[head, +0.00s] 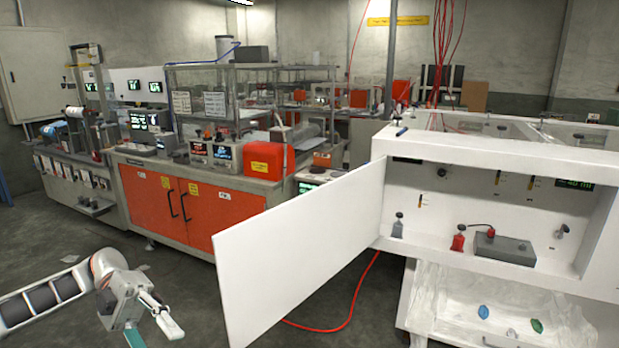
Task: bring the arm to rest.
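My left gripper (155,333) is at the lower left of the head view, at the end of my arm, over the grey floor. Its two fingers, one pale and one teal, are spread apart, with nothing visible between them. It is left of the open white door (300,255) and does not appear to touch it. My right arm and gripper are not in view.
The door swings out from a white cabinet (412,146) holding small bottles and a grey box (503,248). Below, a film-lined bin (455,290) holds a blue and a green item. An orange-fronted bench (160,200) stands behind. Red hose (345,318) lies on the floor.

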